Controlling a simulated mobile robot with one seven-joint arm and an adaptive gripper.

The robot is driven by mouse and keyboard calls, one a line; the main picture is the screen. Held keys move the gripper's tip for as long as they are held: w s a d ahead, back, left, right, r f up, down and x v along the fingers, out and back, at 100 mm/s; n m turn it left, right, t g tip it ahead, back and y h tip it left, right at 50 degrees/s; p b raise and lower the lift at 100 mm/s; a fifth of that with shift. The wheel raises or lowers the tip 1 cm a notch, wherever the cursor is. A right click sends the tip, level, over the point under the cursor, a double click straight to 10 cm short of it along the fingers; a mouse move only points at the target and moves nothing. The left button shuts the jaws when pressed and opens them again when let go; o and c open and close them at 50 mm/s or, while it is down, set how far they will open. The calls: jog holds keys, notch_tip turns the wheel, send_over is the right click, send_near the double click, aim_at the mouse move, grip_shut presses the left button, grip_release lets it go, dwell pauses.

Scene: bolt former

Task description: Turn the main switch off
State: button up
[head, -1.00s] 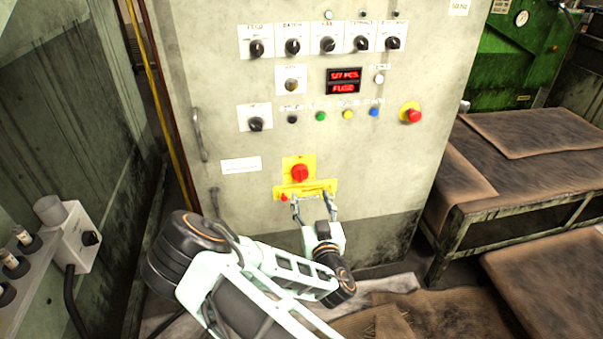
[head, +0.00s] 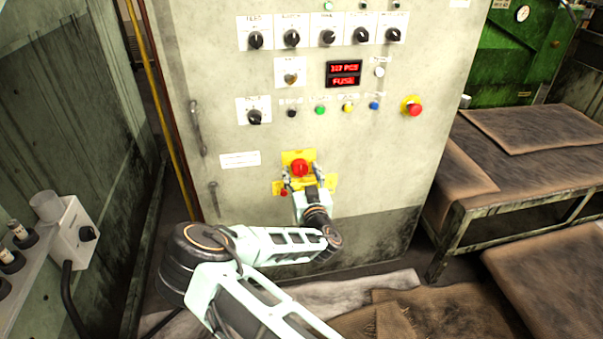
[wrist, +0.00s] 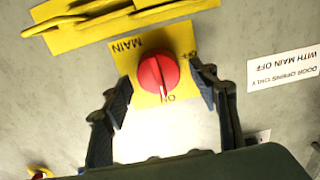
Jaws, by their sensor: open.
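The main switch is a red round knob (head: 299,168) on a yellow plate, low on the grey cabinet front. In the wrist view the knob (wrist: 157,75) appears upside down, and its white mark points towards the "ON" lettering. The yellow plate (wrist: 178,38) also reads "MAIN", with partly hidden lettering beside the right finger. My gripper (head: 302,176) is open at the switch. In the wrist view its fingers (wrist: 160,80) stand on either side of the knob, with a gap visible on each side. I cannot tell how deep the fingertips reach.
A red emergency button (head: 413,107) and several dials and buttons are higher up. A bench (head: 500,185) stands at right; a grey box (head: 75,232) is at left.

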jog(key=c, duration=1.1)
jog(key=shift+c, duration=0.2)
jog(key=shift+d, duration=0.1)
jog(key=n+b, duration=0.1)
jog(key=n, duration=0.2)
jog(key=shift+b, duration=0.3)
jog(key=n, duration=0.2)
jog(key=n+b, duration=0.1)
jog(key=n, duration=0.1)
jog(key=n+b, duration=0.1)
jog(key=shift+a+f+n, duration=0.1)
jog(key=shift+a+n, duration=0.15)
jog(key=shift+n, duration=0.15)
jog(key=n+b, duration=0.2)
jog(key=n, duration=0.3)
jog(key=shift+s+a+f, duration=0.1)
jog(key=shift+f, duration=0.05)
jog(key=shift+n+b, duration=0.4)
jog(key=shift+n, duration=1.6)
